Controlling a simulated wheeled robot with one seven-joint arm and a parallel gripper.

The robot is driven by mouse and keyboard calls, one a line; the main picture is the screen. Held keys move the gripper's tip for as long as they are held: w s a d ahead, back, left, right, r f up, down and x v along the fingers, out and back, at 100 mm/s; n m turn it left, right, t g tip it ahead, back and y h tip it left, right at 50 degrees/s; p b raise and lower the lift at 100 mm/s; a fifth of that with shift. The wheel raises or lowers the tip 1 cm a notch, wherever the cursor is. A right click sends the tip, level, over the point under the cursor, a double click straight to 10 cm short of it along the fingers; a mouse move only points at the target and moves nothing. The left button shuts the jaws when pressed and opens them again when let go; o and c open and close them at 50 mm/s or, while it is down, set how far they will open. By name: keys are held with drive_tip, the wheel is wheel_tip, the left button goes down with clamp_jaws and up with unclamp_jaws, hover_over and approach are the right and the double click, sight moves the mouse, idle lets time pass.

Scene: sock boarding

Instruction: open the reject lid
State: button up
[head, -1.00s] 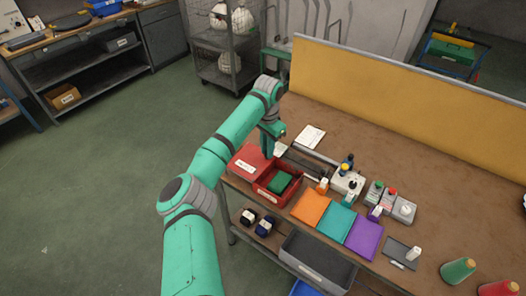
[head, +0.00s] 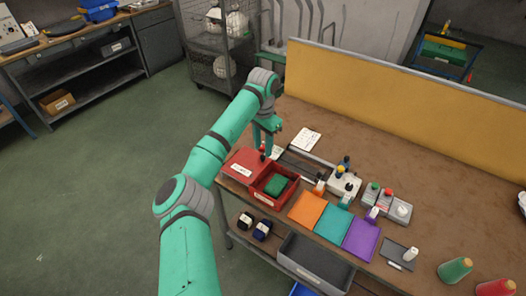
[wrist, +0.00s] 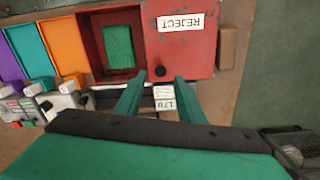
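The red lid (head: 243,166) lies flat to the left of the open red reject box (head: 290,194), clear of the box's mouth. In the wrist view the lid (wrist: 196,63) carries a REJECT label (wrist: 181,22) and a black knob (wrist: 160,71) near its edge. A folded green cloth (head: 276,187) lies in the box. My gripper (head: 265,150) is by the lid's back edge. In the wrist view my gripper (wrist: 158,84) has its two fingers apart, with the knob seen between and just beyond the tips. Nothing is held.
Orange (head: 307,208), teal (head: 333,223) and purple (head: 361,239) pads lie right of the box. Small bottles and grey blocks stand behind them. A white card (head: 306,139) lies on the brown bench. A yellow panel (head: 390,90) edges the bench's back.

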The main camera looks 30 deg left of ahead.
wheel_tip(320, 180, up, 7)
drive_tip(key=shift+r, duration=0.2)
